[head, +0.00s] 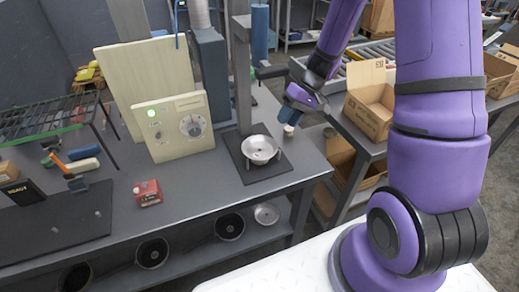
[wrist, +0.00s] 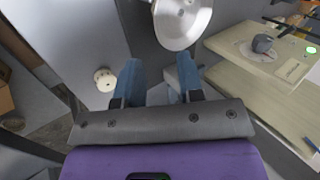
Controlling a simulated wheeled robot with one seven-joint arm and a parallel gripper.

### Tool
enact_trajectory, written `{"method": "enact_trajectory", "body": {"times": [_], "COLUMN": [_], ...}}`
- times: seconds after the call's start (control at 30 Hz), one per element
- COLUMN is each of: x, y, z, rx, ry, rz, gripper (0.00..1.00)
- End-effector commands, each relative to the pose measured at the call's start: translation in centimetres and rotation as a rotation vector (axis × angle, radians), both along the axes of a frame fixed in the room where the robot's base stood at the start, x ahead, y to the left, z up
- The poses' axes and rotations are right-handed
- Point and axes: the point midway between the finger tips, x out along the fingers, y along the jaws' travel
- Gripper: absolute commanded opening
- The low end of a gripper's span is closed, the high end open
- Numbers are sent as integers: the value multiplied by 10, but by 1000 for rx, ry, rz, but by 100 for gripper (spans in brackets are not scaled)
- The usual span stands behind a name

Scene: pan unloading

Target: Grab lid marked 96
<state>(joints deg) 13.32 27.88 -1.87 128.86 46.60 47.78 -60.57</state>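My gripper (head: 291,112) hangs over the right end of the grey workbench. In the wrist view its two blue fingers (wrist: 158,68) are spread apart with nothing between them. A shiny round metal dish or pan (head: 259,149) sits on a dark square plate left of my gripper; part of it shows at the top of the wrist view (wrist: 182,18). A similar metal disc (head: 266,213) lies on the lower shelf. I cannot read a 96 anywhere, so I cannot tell which thing is the marked lid.
A small cream round piece (head: 289,130) is near my fingertips, left of them in the wrist view (wrist: 105,79). A cream panel with a dial (head: 178,127) and a red box (head: 147,193) stand on the bench. An open carton (head: 370,102) is at the right.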

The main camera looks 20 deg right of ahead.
Motion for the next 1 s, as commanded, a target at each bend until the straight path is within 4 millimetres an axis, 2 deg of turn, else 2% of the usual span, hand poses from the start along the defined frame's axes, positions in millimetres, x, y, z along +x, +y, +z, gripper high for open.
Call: {"method": "enact_trajectory", "body": {"times": [0.1,0.37,0.63,0.8,1.0], "x": [-1,-1,0,0,0], "y": [9,20,40,45,45], "z": [-14,-28,-58,-65,-65], "rx": [1,0,0,0,0], "ry": [2,1,2,1,0], "rz": [0,2,2,1,0], "gripper": [35,35,35,35,35]}}
